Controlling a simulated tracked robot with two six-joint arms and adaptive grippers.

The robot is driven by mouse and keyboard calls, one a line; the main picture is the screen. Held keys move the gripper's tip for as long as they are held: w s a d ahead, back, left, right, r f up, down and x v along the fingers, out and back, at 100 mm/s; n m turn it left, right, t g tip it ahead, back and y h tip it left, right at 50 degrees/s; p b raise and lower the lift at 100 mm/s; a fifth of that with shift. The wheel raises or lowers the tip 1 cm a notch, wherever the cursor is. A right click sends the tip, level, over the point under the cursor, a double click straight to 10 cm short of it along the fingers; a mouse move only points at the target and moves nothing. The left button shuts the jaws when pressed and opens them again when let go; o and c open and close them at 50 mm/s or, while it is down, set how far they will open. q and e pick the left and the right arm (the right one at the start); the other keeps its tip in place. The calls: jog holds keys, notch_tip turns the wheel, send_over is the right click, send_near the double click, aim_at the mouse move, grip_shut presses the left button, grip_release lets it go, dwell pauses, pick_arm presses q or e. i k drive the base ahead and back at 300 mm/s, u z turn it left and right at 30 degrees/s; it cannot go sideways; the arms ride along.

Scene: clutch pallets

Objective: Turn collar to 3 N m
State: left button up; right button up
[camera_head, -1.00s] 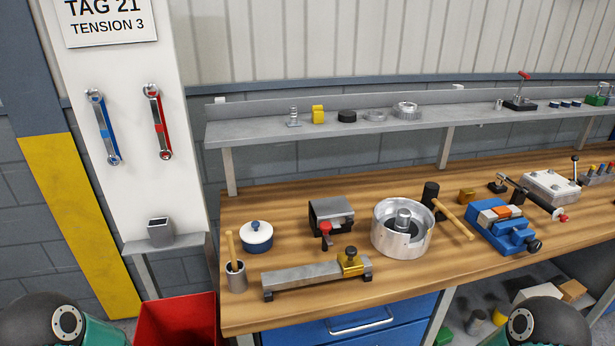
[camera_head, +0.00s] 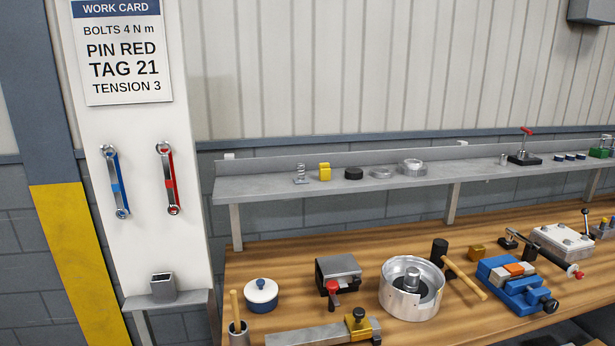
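I cannot tell for certain which part is the collar. A long tool with a dark handle and a red end (camera_head: 553,258) lies on the bench at the right, its handle in front of a pale block with bolts; any scale on it is too small to read. The work card (camera_head: 122,52) on the white panel reads "BOLTS 4 N m, PIN RED, TAG 21, TENSION 3". A blue wrench (camera_head: 115,182) and a red wrench (camera_head: 168,179) hang below it. Neither of my grippers is in view.
On the wooden bench (camera_head: 300,240) stand a round metal housing (camera_head: 410,300), a mallet (camera_head: 465,277), a blue vise (camera_head: 522,295), a white-and-blue pot (camera_head: 261,296) and a clamp block (camera_head: 338,270). A grey shelf (camera_head: 270,183) with small parts runs above.

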aim_at(579, 275)
jog(key=u, duration=1.9)
jog(key=i, duration=0.1)
jog(key=z, duration=3.15)
